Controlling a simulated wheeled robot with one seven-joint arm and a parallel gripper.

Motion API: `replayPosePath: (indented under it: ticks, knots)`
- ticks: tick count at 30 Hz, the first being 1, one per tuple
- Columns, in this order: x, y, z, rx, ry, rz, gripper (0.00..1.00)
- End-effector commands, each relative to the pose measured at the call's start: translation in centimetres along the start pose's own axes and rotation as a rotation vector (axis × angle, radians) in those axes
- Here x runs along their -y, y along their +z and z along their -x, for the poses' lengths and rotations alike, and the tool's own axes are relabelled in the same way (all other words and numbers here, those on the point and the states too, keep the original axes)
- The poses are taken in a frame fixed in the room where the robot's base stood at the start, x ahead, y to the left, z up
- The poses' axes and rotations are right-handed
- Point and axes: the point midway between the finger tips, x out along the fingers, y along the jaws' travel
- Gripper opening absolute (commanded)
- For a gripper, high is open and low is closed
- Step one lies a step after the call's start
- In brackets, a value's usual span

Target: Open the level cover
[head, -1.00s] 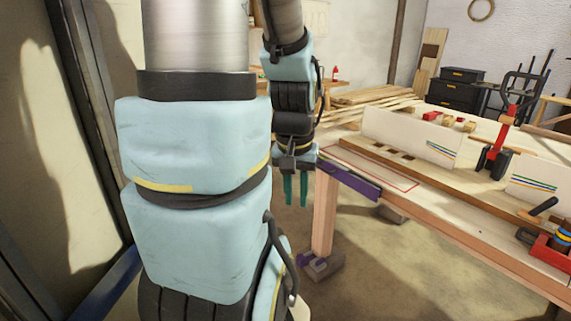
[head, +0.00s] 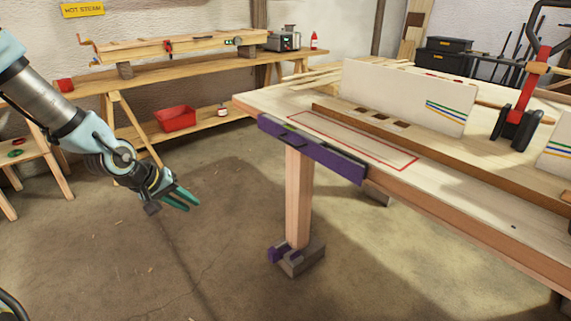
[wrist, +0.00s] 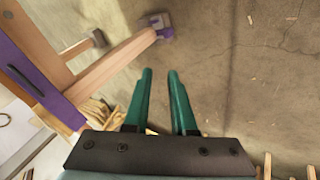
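A purple bar (head: 310,150) is fixed along the near left end of the workbench (head: 470,195), with dark strips along its top edge. I cannot tell for sure whether this bar carries the level cover. No other level cover is clearly visible. My gripper (head: 194,200) is out over the floor, left of the bench and lower than its top, clear of the bar. In the wrist view, my gripper (wrist: 160,73) has two green fingers with a gap between them and nothing held. Part of the purple bar (wrist: 38,72) also shows at the left there.
A bench leg (head: 298,200) stands on a grey and purple foot (head: 296,258). White boards (head: 405,95) and a red clamp (head: 520,105) are on the bench. A shelf bench (head: 190,65) with a red bin (head: 175,118) stands behind. The floor between is clear.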

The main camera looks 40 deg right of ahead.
Motion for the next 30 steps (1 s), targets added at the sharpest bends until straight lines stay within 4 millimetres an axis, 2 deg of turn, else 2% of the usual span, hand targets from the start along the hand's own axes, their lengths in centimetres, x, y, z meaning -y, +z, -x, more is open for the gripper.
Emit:
replayPosePath:
  ticks: [1,3,7,9,12,16,22,30]
  knots:
    - [-1.6,0.7,-4.3,-0.006,0.11,0.021,0.24]
    - [-5.3,0.5,-7.4,-0.023,0.272,0.058,0.24]
    - [-11.9,-0.3,-10.5,-0.054,0.586,0.158,0.24]
    - [-14.8,-1.2,-10.7,-0.069,0.745,0.217,0.24]
    - [-17.7,-2.6,-9.9,-0.084,0.938,0.292,0.24]
    - [-19.5,-4.2,-8.4,-0.097,1.109,0.359,0.24]
    - [-20.9,-5.3,-7.3,-0.103,1.198,0.391,0.24]
    - [-24.8,-6.5,-8.8,-0.101,1.197,0.39,0.24]
